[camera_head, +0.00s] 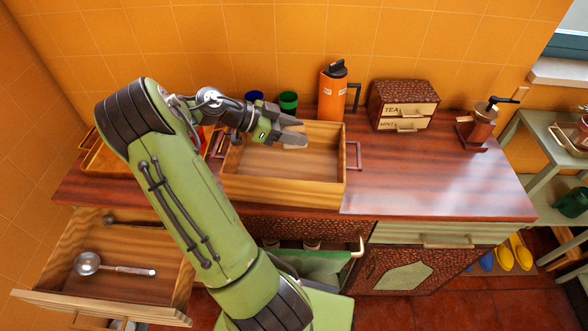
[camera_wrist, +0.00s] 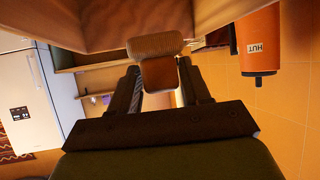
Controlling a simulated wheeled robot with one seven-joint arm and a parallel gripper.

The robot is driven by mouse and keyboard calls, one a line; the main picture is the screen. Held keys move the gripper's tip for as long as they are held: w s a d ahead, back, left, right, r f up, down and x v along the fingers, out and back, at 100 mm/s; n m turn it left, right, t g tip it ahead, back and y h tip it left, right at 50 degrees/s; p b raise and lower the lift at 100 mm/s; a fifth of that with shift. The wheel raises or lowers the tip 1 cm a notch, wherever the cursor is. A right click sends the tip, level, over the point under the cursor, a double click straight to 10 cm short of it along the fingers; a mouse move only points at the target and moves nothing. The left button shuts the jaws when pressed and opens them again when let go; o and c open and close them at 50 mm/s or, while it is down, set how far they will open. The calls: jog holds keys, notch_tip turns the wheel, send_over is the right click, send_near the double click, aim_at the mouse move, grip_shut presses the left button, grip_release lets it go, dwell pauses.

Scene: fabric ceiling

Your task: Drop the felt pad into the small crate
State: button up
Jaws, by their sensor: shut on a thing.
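My gripper (camera_head: 292,138) is above the wooden crate (camera_head: 285,190), near its back wall, and points to the right. In the wrist view my gripper (camera_wrist: 160,85) is shut on a small block with a ribbed tan face and a brown face, which I take to be the felt pad (camera_wrist: 156,46). In the head view the fingers mostly hide the pad. The crate is open-topped with a handle at each end, stands on the counter, and its visible floor is bare. Wood at the top of the wrist view appears to be the crate (camera_wrist: 75,25).
An orange flask (camera_head: 333,95), a green cup (camera_head: 288,102) and a blue cup (camera_head: 254,97) stand behind the crate. A tea box (camera_head: 402,104) and a grinder (camera_head: 480,125) are to the right. An open drawer (camera_head: 60,262) holds a ladle (camera_head: 90,264).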

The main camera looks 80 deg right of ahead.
notch_tip(320, 180, down, 3)
jog(key=shift+r+b, duration=0.1)
jog(key=shift+b, duration=0.5)
jog(key=o, duration=1.1)
jog(key=shift+w, duration=0.1)
jog(key=p+v, duration=0.5)
jog(key=v, duration=1)
jog(key=shift+w+a+r, duration=0.15)
jog(key=shift+w+a, duration=0.05)
jog(key=shift+w, duration=0.05)
